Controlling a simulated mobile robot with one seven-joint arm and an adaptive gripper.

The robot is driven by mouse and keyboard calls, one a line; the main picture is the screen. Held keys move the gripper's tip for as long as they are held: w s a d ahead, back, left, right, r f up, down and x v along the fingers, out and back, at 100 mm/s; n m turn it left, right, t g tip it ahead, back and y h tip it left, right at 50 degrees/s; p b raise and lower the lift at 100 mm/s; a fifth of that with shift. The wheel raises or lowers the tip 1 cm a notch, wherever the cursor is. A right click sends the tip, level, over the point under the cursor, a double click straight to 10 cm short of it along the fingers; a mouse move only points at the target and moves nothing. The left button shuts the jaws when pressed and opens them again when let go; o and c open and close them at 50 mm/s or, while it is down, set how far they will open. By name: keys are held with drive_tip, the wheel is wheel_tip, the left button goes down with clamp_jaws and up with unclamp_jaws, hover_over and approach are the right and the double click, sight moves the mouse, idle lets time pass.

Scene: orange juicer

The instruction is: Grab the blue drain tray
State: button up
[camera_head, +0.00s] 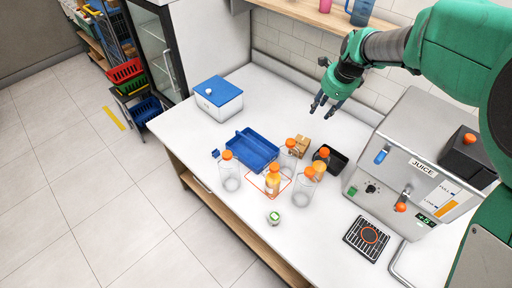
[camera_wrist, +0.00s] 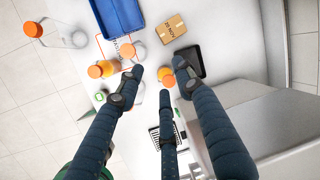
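The blue tray (camera_head: 245,153) lies on the white counter, left of the middle in the head view. It is shallow and rectangular and looks empty. It also shows at the top of the wrist view (camera_wrist: 118,17), partly cut off by the frame edge. My gripper (camera_head: 325,103) hangs above the back part of the counter, to the right of the tray and apart from it. In the wrist view its fingers (camera_wrist: 158,76) are spread wide with nothing between them.
Several orange-capped bottles (camera_head: 230,178) stand in front and right of the tray. A small cardboard box (camera_head: 302,143) and a black bin (camera_head: 337,160) are beside them. A blue-lidded white box (camera_head: 218,104) stands behind left. The juicer (camera_head: 408,150) fills the right side.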

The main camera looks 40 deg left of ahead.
drive_tip(key=s+a+f+m, duration=0.2)
drive_tip(key=a+f, duration=0.8)
drive_tip(key=a, duration=0.2)
drive_tip(key=m+g, duration=0.2)
drive_tip(key=m, duration=0.1)
approach(252, 142)
wheel_tip(252, 142, up, 3)
drive_tip(key=shift+s+d+r, duration=0.1)
drive_tip(key=shift+d+r, duration=0.05)
drive_tip(key=shift+d, duration=0.2)
drive_tip(key=shift+x, duration=4.3)
drive_tip(key=shift+d, duration=0.1)
drive_tip(key=shift+x, duration=2.6)
drive_tip(key=shift+c, duration=0.5)
